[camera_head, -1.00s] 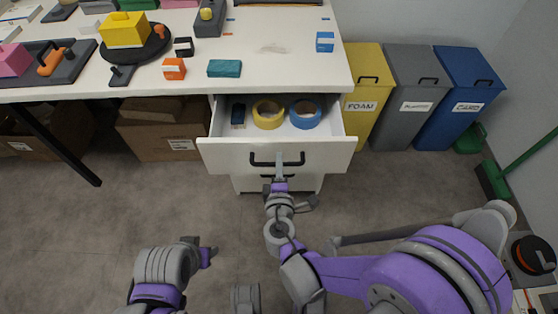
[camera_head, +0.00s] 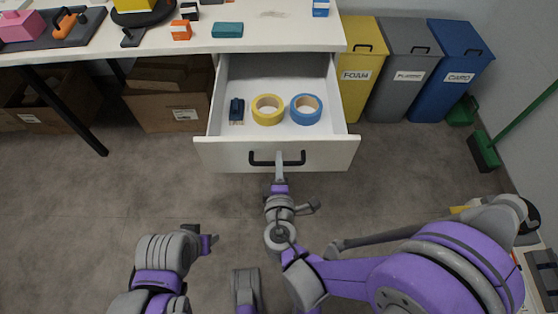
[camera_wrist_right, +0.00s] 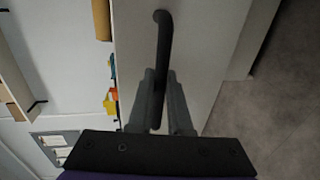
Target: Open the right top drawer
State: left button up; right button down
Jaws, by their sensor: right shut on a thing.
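The right top drawer (camera_head: 225,153) under the white table is pulled well out, and its inside shows in the head view. Its black bar handle (camera_head: 291,161) is on the front panel. My right gripper (camera_head: 279,166) is shut on this handle; in the right wrist view the handle (camera_wrist_right: 163,50) runs between the two fingers (camera_wrist_right: 161,100). In the drawer lie a yellow tape roll (camera_head: 258,118), a blue tape roll (camera_head: 297,116) and a small dark blue object (camera_head: 236,109). My left gripper (camera_head: 209,243) is low at the left, away from the drawer; its finger opening is unclear.
The white tabletop (camera_head: 270,32) is behind the drawer. Yellow (camera_head: 360,90), grey (camera_head: 398,95) and blue (camera_head: 445,90) bins stand to the right. Cardboard boxes (camera_head: 165,105) sit under the table at left. The floor (camera_head: 100,205) before the drawer is clear apart from my arms.

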jog(key=c, duration=0.8)
grip_release()
jog(key=shift+c, duration=0.2)
jog(key=p+v, duration=0.1)
jog(key=v, duration=0.9)
jog(key=shift+s, duration=0.4)
